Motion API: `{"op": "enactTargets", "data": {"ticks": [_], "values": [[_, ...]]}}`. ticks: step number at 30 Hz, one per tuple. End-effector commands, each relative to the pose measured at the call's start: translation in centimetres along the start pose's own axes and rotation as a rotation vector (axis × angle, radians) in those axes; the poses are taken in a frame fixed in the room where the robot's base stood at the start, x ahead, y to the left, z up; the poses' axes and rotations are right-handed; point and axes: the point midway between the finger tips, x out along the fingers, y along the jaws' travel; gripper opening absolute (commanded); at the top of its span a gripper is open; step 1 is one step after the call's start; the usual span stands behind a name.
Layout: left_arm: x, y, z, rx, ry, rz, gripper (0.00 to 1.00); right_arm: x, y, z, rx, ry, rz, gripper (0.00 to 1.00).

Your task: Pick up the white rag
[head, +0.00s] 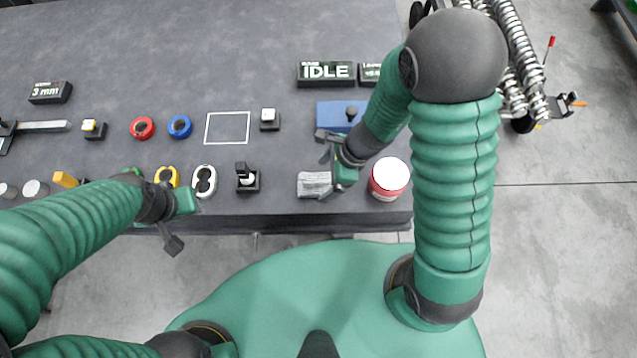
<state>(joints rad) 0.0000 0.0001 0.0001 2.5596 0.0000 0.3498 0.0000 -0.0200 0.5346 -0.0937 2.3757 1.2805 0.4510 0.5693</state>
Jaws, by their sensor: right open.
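The white rag (313,184) looks like a small, pale grey-white folded cloth. It lies near the front edge of the dark table (310,222), left of a red tin. My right gripper (330,164) is open, just above and beside the rag's right end. Part of that end is hidden behind it, and I cannot tell whether they touch. My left gripper (178,222) hangs at the table's front edge, well left of the rag. Its jaws are too unclear to read.
The red tin with a white lid (388,178) stands close right of my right gripper. A blue block (342,114) lies behind it. A black switch (247,178), white shackle (204,182) and yellow shackle (167,176) stand left of the rag. The table's back is mostly clear.

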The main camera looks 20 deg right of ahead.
Motion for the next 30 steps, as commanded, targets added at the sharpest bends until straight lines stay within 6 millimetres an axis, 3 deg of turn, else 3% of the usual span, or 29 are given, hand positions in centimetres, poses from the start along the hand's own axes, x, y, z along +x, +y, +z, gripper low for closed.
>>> {"op": "enactTargets", "data": {"ticks": [3, 5, 13, 30], "values": [[1.1, 0.0, 0.3, 0.000, 0.000, 0.000, 0.36, 2.7, -0.3, 0.3, -0.001, 0.002, 0.003, 0.89], [1.4, 0.0, 0.3, 0.000, 0.000, 0.000, 0.36, 3.4, -0.3, 0.3, -0.001, 0.001, 0.003, 0.89], [1.3, 0.0, 0.3, 0.000, 0.000, 0.000, 0.36, 3.6, -0.4, 0.5, -0.002, 0.000, 0.001, 0.88], [1.2, 0.0, 0.3, 0.000, 0.000, 0.000, 0.36, 3.5, -0.4, 0.5, -0.002, 0.001, 0.001, 0.15]]}}
